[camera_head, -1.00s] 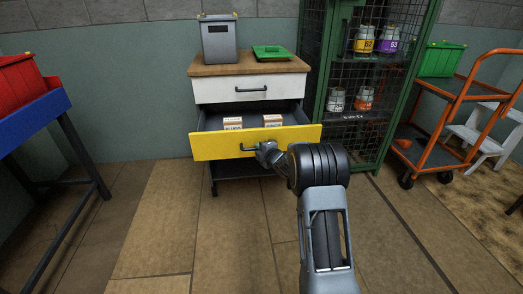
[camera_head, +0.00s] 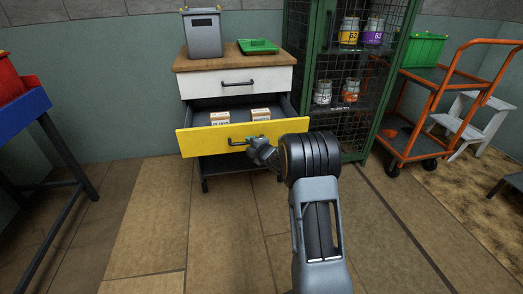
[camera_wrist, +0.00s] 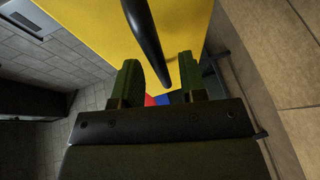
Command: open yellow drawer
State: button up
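The yellow drawer (camera_head: 205,142) is pulled out of the cabinet, and small boxes (camera_head: 220,119) show inside it. Its dark bar handle (camera_head: 238,142) is on the front. In the head view my gripper (camera_head: 252,147) is at the right part of the handle, partly hidden by my wrist. In the wrist view the yellow front (camera_wrist: 85,30) fills the top, and the handle (camera_wrist: 145,35) runs down toward the gap between my fingers (camera_wrist: 158,62). The fingers are apart, with space on the right of the bar. Contact with the bar is unclear.
The cabinet has a closed white drawer (camera_head: 215,86) above, with a grey bin (camera_head: 203,36) and a green lid (camera_head: 258,46) on top. A green mesh locker (camera_head: 345,130) stands close on the right, an orange cart (camera_head: 420,140) beyond it. Floor in front is clear.

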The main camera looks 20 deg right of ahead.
jog(key=p+v, duration=0.2)
jog(key=v, duration=1)
jog(key=shift+w+r+p, duration=0.1)
jog(key=shift+p, duration=0.2)
jog(key=s+a+r+m+g+h+p, duration=0.1)
jog(key=s+r+m+g+h+p, duration=0.15)
jog(key=r+m+p, duration=0.45)
jog(key=s+a+r+m+g+h+p, duration=0.1)
jog(key=s+r+m+g+h+p, duration=0.15)
jog(key=r+p, duration=0.9)
jog(key=s+a+r+m+g+y+p, duration=0.1)
jog(key=s+a+r+m+g+p, duration=0.2)
jog(key=s+r, duration=0.7)
jog(key=s+a+r+m+g+y+p, duration=0.1)
jog(key=s+a+r+m+g+p, duration=0.3)
jog(key=s+a+r+m+p, duration=0.3)
jog(key=s+r+p, duration=0.3)
jog(key=s+p, duration=0.1)
jog(key=shift+s+a+r+p, duration=0.15)
jog(key=shift+s+r+p, duration=0.1)
jog(key=shift+s+p, duration=0.1)
